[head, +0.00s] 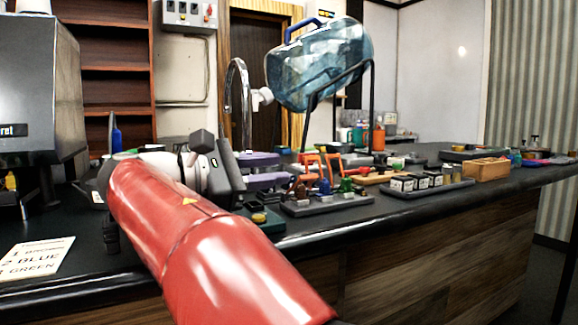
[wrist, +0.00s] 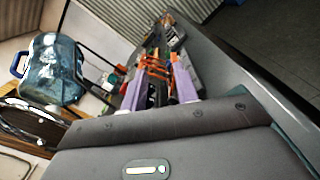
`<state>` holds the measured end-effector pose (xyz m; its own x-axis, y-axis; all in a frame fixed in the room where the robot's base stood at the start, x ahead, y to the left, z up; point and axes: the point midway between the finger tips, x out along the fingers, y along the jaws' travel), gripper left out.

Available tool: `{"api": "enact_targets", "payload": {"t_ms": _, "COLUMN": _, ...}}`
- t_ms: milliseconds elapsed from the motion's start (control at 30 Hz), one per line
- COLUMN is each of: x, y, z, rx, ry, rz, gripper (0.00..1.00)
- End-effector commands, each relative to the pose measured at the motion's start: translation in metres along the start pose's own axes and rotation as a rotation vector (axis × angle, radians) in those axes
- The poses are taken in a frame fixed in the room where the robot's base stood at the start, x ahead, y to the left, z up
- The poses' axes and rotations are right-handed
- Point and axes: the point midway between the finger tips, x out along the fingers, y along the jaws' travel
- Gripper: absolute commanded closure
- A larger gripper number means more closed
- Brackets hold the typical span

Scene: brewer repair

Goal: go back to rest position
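My gripper (head: 285,169) is in the middle of the head view, above the near part of the dark counter. Its two purple fingers point right, one above the other, with a gap between them. In the wrist view the gripper (wrist: 160,88) shows its purple fingers apart, with counter items visible between and beyond them. I see nothing held. My red arm reaches in from the bottom of the head view.
Beyond the fingers are orange frames (head: 333,164). A tray of small coloured parts (head: 327,205) lies just right and below. A water jug (head: 318,65) on a black stand and a tap (head: 238,95) rise behind. A grey machine (head: 40,85) stands left, near a printed card (head: 36,258).

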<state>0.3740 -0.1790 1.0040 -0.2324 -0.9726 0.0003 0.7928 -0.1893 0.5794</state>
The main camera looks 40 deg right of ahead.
Motion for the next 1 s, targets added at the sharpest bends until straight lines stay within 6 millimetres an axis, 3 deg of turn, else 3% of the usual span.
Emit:
{"api": "enact_targets", "payload": {"t_ms": 233, "x": -0.025, "y": 0.0, "z": 0.0, "rx": 0.0, "ry": 0.0, "rz": 0.001, "gripper": 0.7}}
{"api": "enact_targets", "payload": {"t_ms": 1000, "x": -0.026, "y": 0.0, "z": 0.0, "rx": 0.0, "ry": 0.0, "rz": -0.001, "gripper": 0.7}}
